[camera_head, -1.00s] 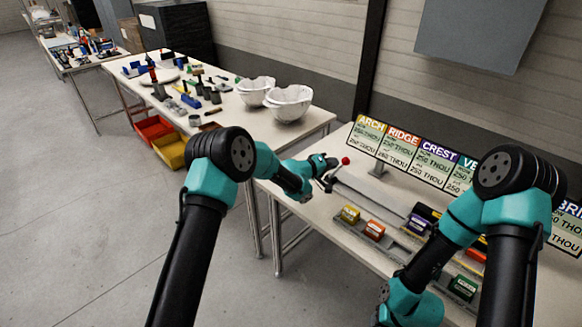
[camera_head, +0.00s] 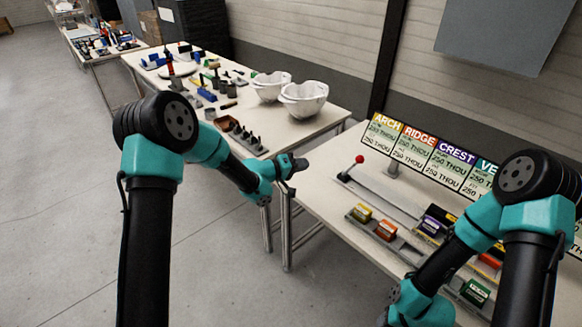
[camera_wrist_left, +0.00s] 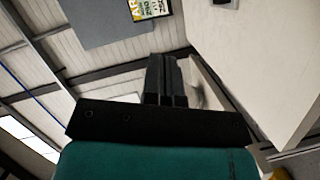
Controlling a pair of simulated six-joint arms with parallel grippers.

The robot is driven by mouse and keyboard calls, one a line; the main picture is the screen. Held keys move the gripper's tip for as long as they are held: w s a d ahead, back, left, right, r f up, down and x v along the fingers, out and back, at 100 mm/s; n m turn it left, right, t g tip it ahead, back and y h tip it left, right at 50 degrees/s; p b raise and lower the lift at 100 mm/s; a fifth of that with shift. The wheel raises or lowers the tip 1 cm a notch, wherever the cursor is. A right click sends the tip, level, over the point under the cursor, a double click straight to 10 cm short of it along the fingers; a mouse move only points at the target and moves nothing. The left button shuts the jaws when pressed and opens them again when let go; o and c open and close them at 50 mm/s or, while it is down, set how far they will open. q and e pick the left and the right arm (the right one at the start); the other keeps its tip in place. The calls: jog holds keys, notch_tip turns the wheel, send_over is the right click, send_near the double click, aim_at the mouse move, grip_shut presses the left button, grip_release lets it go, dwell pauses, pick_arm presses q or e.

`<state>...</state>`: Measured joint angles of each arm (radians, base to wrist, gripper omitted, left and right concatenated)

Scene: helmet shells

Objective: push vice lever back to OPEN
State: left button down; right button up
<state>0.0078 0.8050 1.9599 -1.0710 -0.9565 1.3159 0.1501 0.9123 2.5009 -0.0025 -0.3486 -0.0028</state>
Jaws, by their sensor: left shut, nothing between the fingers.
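The vice lever (camera_head: 352,168) has a red ball knob. It stands tilted at the far left end of a grey rail-like vice bed (camera_head: 385,190) on the near table, leaning up and right in the head view. My left gripper (camera_head: 302,164) is shut and empty, left of the lever with a clear gap, at the table's left edge. In the left wrist view its fingers (camera_wrist_left: 165,78) are together with nothing between them, and the lever cannot be made out. My right arm reaches down over the table's front; its gripper is out of view.
Small coloured blocks (camera_head: 386,230) sit in a grey rack along the near table. A row of label cards (camera_head: 420,152) stands behind. White helmet shells (camera_head: 303,98) and tools are on the far table (camera_head: 300,130). Open floor lies left.

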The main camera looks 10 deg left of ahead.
pick_arm(q)
jog(key=v, duration=0.4)
jog(key=shift+s+a+r, duration=0.1)
dwell(0.3)
jog(key=s+a+f+n+g+y, duration=0.1)
jog(key=s+a+f+y, duration=0.25)
jog(key=s+f, duration=0.45)
jog(key=s+a+f+g+y, duration=0.1)
jog(key=s+a+f+y, duration=0.25)
jog(key=f, duration=0.75)
jog(key=s+a+f+m+g+y, duration=0.1)
jog(key=s+f+g, duration=0.2)
jog(key=s, duration=0.8)
jog(key=s+a+f+g+y, duration=0.1)
jog(key=s+f+g, duration=0.3)
jog(key=s, duration=0.7)
jog(key=shift+s+f+m+y, duration=0.3)
jog(key=shift+s+f+m, duration=0.1)
jog(key=shift+f, duration=0.35)
